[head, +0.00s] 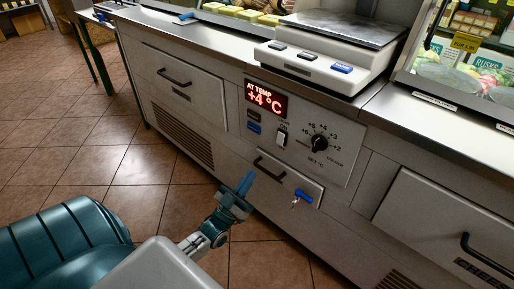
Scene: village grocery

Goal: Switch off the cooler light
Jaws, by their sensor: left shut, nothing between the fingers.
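The cooler's control panel (336,146) is on the counter front. It has a red lit display (266,100) reading "AT TEMP +4 °C". Below the display are two small dark blue buttons or labels (254,122). A white rocker switch (281,139) sits right of them, and its small lettering is hard to read. A black temperature dial (319,143) is to its right. My left gripper (246,182) is shut and empty, its blue fingers pointing up just below and left of the panel, apart from the switch. My right gripper is not in view.
A small drawer with a black handle (270,170) and a blue key (303,196) lies under the panel, close to my gripper. A scale (325,66) stands on the counter above. Tiled floor (120,190) is clear at left.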

